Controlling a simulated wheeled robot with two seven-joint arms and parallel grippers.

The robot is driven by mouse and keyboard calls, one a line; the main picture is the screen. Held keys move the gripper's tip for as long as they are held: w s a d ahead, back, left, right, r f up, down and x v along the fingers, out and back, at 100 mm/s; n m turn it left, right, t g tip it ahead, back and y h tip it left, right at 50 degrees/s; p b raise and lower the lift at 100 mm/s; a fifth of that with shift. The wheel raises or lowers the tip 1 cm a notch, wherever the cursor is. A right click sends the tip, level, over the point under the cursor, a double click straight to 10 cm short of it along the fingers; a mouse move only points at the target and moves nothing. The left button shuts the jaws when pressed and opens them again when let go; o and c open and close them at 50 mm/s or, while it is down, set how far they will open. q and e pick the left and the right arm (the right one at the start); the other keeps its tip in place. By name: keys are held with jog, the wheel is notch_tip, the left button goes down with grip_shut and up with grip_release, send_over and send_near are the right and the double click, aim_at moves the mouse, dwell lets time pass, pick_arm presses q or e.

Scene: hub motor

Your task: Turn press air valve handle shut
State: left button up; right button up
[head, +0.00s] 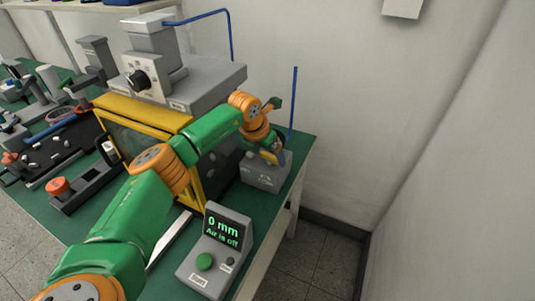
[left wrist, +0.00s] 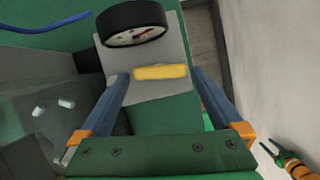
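The press air valve is a grey block (head: 264,177) at the right end of the green table. In the left wrist view the block (left wrist: 150,97) carries a round black gauge (left wrist: 132,22) and a yellow handle (left wrist: 160,72), which lies crosswise in the picture. My left gripper (head: 272,156) is over the block and partly hides the handle in the head view. In the wrist view its fingers are open, one beyond each end of the handle, with small gaps showing. My right gripper (left wrist: 270,150) shows small at the lower right of the wrist view, its dark fingers apart.
A grey display box (head: 217,250) reads "0 mm" and "Air is off" and has a green button. A yellow-framed guard (head: 143,112) and the grey press (head: 190,85) stand left of the valve. A blue pipe (head: 294,100) rises behind the valve, near the wall.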

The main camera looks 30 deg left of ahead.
pick_arm(q)
jog(key=b+v, duration=0.1)
jog(key=v, duration=0.6)
jog(key=shift+b, duration=0.3)
jog(key=shift+s, duration=0.1)
